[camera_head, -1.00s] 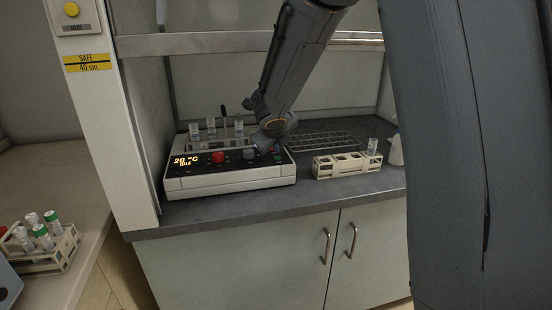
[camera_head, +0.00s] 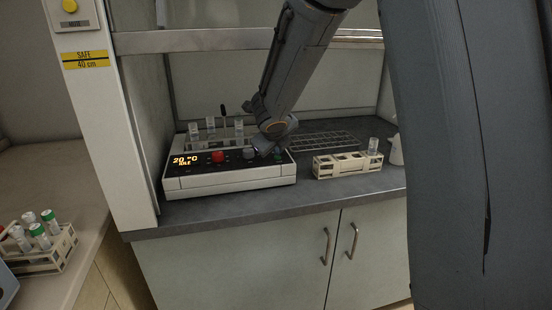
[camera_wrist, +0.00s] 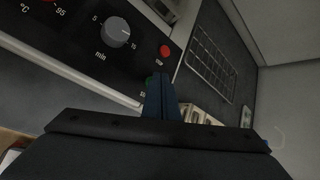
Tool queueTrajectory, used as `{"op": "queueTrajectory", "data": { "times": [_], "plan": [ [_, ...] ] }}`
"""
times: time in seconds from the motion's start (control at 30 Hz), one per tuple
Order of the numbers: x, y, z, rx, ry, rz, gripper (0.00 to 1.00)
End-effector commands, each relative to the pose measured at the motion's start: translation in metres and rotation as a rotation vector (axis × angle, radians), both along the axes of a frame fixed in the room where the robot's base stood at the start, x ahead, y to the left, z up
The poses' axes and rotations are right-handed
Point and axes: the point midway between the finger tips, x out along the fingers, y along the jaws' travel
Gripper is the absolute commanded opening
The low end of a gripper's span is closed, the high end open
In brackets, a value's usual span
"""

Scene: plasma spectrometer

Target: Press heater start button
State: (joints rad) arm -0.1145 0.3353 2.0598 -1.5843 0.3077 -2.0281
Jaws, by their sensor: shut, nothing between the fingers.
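The heater (camera_head: 230,183) is a white box with a black front panel in the fume hood. Its orange display (camera_head: 185,160) reads 20 °C and IDLE. My gripper (camera_wrist: 160,78) is shut and empty, its fingertips over the panel's right part. In the wrist view a green button (camera_wrist: 149,80) shows beside the fingertips, partly hidden by them, its label mostly covered. I cannot tell whether the fingers touch it. A red stop button (camera_wrist: 165,51) lies just beyond, and the grey min knob (camera_wrist: 116,30) to the left.
A red knob (camera_head: 218,157) sits beside the display, and vials (camera_head: 211,125) stand at the heater's back. A beige rack (camera_head: 340,166) with a vial stands to the right, before a wire rack (camera_head: 325,141). The hood sash (camera_head: 200,42) crosses above.

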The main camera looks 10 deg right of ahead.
Motion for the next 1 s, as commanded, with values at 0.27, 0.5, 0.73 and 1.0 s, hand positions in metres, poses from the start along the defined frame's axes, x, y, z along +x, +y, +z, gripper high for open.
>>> {"op": "queueTrajectory", "data": {
  "times": [0.27, 0.5, 0.73, 1.0],
  "plan": [
    [0.0, 0.0, -0.003, 0.0, 0.0, 0.0, 0.0],
    [0.0, 0.0, -0.005, 0.0, 0.0, 0.0, 0.0],
    [0.0, 0.0, -0.005, 0.0, 0.001, -0.001, 0.0],
    [-0.001, 0.0, 0.006, 0.0, 0.001, -0.001, 0.0]
  ]
}}
